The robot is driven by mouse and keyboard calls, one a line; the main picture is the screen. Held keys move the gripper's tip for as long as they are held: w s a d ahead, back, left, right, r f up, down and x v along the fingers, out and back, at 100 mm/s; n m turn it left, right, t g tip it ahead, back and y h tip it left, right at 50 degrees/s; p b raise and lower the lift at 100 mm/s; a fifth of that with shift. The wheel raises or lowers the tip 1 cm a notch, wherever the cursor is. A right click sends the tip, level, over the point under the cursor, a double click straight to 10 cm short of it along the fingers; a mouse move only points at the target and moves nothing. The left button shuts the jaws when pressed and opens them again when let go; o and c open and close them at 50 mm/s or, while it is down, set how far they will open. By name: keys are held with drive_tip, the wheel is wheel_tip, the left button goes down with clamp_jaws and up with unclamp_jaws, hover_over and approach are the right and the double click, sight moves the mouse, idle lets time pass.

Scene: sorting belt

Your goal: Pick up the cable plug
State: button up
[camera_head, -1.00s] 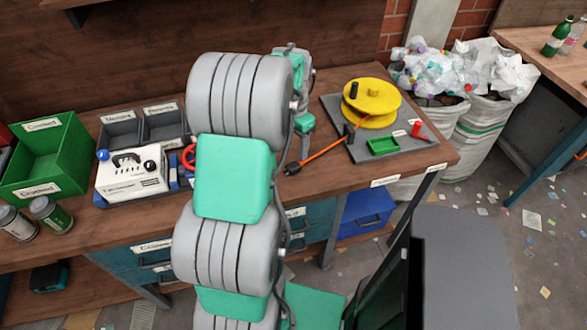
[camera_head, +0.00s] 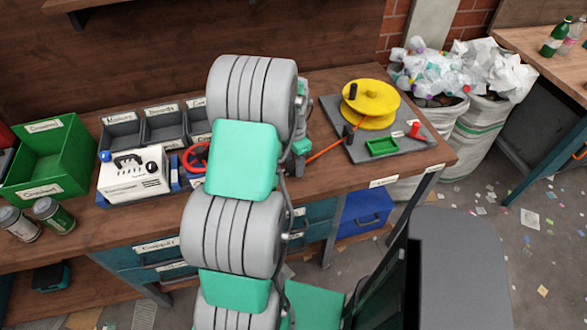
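The cable plug is hidden in the head view behind my arm. Its orange cable (camera_head: 326,150) runs from the yellow reel (camera_head: 371,100) down-left across the bench and disappears behind my arm. My gripper is mostly hidden; only a teal and grey part near my wrist (camera_head: 302,147) shows beside the cable's visible end. I cannot see the fingertips, whether they are open or shut, or whether they touch the plug.
The reel stands on a grey board (camera_head: 405,147) with a green tray (camera_head: 382,147) and a red piece (camera_head: 415,130). A white device (camera_head: 133,174), grey bins (camera_head: 163,127) and a green crate (camera_head: 42,160) stand left. The wooden bench (camera_head: 340,173) is clear in front of the board.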

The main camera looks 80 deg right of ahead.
clamp_jaws()
idle(0.3)
drive_tip(key=shift+r, duration=0.15)
drive_tip(key=shift+r, duration=0.25)
drive_tip(key=s+r+b, duration=0.3)
drive_tip(key=s+r, duration=0.9)
drive_tip(key=s, duration=0.2)
drive_tip(key=shift+a+r, duration=0.15)
drive_tip(key=shift+a, duration=0.1)
